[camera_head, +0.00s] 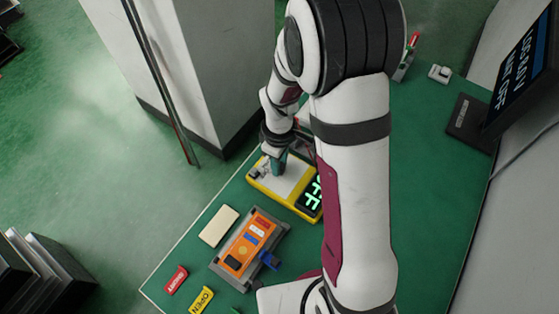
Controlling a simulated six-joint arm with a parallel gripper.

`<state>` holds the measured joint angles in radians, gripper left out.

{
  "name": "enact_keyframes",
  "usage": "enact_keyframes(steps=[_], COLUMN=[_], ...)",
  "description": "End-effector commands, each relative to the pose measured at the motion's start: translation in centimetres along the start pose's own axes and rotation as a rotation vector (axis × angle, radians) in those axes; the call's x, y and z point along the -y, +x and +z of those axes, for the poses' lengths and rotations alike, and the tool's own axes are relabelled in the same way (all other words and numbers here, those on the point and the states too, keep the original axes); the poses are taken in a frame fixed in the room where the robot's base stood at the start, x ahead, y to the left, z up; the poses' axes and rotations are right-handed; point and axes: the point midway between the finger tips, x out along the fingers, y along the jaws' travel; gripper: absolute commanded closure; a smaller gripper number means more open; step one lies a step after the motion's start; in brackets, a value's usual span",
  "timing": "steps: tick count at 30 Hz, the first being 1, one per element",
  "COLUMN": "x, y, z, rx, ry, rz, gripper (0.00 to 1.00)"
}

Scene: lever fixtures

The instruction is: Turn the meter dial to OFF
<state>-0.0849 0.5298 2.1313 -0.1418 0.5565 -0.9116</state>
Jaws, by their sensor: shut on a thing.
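The yellow meter (259,184) lies on the green table, below the middle of the view. Its display (312,194) shows green letters that read "FF", with the rest hidden behind my arm. My gripper (279,168) points down onto the pale face of the meter, toward its upper part. It is shut on the meter dial, which the fingers mostly cover. The dial's pointer and markings cannot be made out.
An orange device (243,253) in a grey frame with a blue lever (270,260) stands below the meter, beside a beige block (219,226). Red (175,280) and yellow (202,300) tags lie near the front edge. A dark monitor (520,75) stands at right. My arm hides the table's middle.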

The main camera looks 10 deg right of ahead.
Motion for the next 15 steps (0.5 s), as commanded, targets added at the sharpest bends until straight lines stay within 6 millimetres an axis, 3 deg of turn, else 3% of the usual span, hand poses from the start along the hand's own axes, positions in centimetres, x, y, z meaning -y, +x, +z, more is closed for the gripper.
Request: enact_keyframes(steps=[15], x=[0.02], y=[-0.04], z=[0.06], rx=[0.001], ry=[-0.196], rz=[-0.001], gripper=[1.0])
